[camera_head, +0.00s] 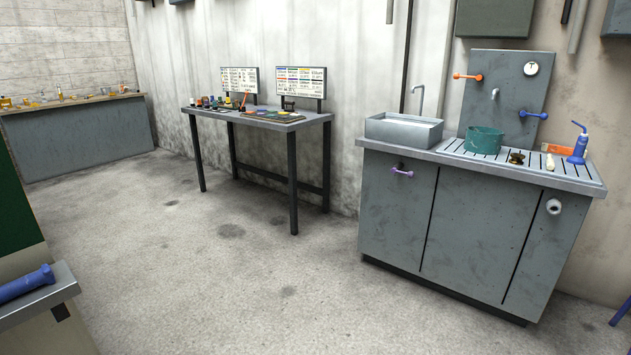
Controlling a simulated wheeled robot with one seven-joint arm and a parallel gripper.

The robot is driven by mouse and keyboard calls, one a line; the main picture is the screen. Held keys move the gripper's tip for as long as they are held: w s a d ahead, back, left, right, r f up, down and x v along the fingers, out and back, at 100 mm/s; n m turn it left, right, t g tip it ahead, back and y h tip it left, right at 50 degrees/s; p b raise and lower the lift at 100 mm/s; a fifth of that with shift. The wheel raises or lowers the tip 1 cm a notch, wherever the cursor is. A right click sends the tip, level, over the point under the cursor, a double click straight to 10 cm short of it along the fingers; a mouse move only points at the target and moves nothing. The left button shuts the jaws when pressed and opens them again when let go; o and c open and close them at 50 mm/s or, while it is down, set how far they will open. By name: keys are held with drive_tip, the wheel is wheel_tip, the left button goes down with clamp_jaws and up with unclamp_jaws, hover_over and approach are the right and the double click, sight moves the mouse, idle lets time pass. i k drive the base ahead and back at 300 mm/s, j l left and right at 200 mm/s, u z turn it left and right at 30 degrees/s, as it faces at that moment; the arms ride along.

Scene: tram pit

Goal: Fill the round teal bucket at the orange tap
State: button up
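The round teal bucket (484,141) stands upright on the slatted drainboard of the sink cabinet at the right. A grey panel rises behind it. The orange tap handle (467,76) is at the panel's upper left, and a blue handle (533,115) is at its right. A short pale spout (494,94) sticks out between them, above the bucket in the picture. I cannot see any water running or the bucket's contents. My gripper is not in view.
A basin (403,131) with a tall faucet stands left of the bucket. Right of it are a brass piece (516,158) and a blue bottle (579,145). A workbench (257,120) with small items stands mid-left. The floor (230,260) before the cabinet is clear.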

sight(456, 76)
drive_tip(key=i, duration=1.15)
drive_tip(key=i+j, duration=0.15)
drive_tip(key=i, duration=1)
